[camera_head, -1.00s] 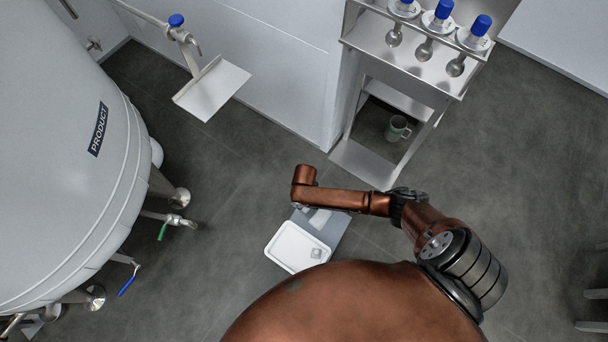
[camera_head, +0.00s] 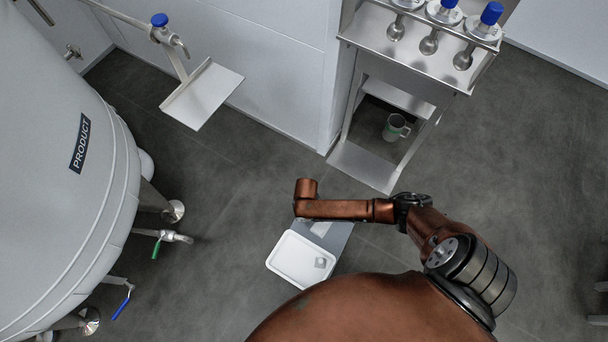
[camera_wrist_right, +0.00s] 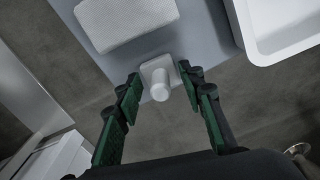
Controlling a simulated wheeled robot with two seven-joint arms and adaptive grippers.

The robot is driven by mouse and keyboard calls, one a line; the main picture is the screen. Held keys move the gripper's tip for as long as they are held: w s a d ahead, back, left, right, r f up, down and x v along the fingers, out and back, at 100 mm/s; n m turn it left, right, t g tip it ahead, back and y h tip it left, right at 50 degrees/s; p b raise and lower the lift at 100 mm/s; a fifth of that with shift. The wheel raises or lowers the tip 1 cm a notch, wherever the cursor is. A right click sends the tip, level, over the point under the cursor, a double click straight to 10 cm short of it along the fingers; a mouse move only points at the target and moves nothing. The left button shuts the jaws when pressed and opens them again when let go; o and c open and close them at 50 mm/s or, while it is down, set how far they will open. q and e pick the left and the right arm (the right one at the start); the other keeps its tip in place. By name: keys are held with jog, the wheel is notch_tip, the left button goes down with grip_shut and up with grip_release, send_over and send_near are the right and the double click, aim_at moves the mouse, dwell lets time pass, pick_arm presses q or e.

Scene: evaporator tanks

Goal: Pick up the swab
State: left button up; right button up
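In the right wrist view, a small white round-topped piece (camera_wrist_right: 163,82) stands on a square white base at the edge of a grey board (camera_wrist_right: 205,25). A white textured block or pad (camera_wrist_right: 125,18) lies on the board beyond it. I cannot tell for sure which of these is the swab. My right gripper (camera_wrist_right: 160,76) has its green fingers apart, one on each side of the round-topped piece, with a gap visible at the left finger. In the head view my right arm hides the gripper and that piece. My left gripper is not in view.
A white tray (camera_head: 290,257) with a small pale item (camera_head: 320,263) lies on the board beside my arm. A steel stand (camera_head: 405,55) with blue-capped samplers and a mug (camera_head: 396,127) is behind. The PRODUCT tank (camera_head: 50,190) is at left. Floor between is clear.

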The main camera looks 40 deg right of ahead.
jog(key=shift+c, duration=0.4)
grip_shut()
jog(key=shift+r, duration=0.15)
